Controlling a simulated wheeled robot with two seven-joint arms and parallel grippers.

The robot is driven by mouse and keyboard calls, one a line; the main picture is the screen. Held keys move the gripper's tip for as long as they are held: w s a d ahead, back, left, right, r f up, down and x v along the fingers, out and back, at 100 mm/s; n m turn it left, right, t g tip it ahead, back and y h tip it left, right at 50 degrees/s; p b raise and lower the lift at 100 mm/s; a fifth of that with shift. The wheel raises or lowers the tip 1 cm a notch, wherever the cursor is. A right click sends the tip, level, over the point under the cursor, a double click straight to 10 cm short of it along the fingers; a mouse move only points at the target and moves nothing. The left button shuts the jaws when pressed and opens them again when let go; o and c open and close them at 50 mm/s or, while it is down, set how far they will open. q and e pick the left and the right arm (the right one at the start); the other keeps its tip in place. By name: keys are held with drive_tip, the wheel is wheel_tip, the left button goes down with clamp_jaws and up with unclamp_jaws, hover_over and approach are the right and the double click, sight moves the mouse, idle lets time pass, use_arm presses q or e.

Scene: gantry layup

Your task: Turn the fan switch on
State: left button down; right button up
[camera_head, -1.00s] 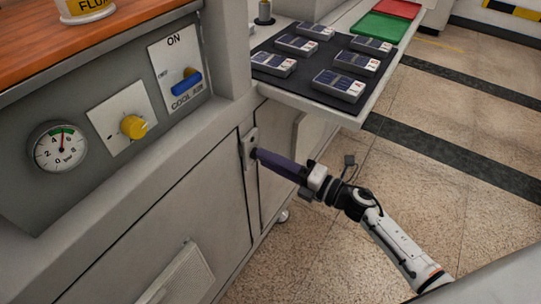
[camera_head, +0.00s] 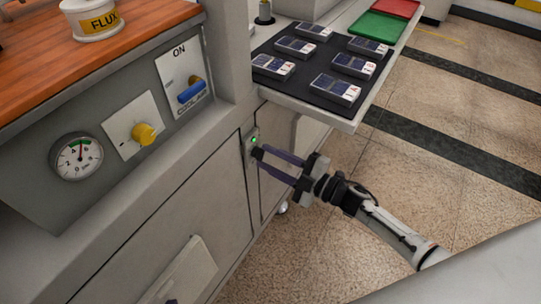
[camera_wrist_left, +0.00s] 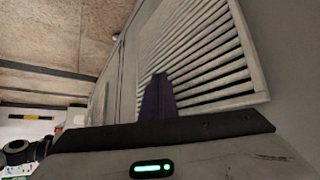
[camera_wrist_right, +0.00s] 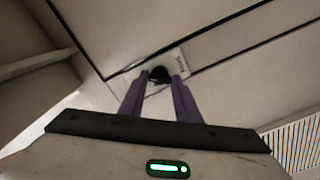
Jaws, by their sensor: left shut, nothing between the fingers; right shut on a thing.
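A small plate with a black switch (camera_wrist_right: 159,75) is on the cabinet front, and its label is too small to read; I take it for the fan switch. The fingers partly hide the switch in the head view. My left gripper (camera_wrist_left: 159,85) is shut and empty in the left wrist view, in front of a louvred vent (camera_wrist_left: 195,50).
A grey panel holds a gauge (camera_head: 77,158), a yellow knob (camera_head: 144,133) and a blue lever (camera_head: 191,92) under "ON". Above the right arm a shelf juts out with a dark mat (camera_head: 300,90) bearing several devices. Open floor (camera_head: 440,190) lies to the right.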

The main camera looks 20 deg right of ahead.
drive_tip(key=shift+m, duration=0.8)
drive_tip(key=shift+m+p, duration=0.3)
drive_tip(key=o, duration=1)
drive_tip(key=shift+o, duration=0.2)
drive_tip(key=v, duration=1)
drive_tip(key=shift+s+d, duration=0.1)
drive_tip(key=shift+d, duration=0.05)
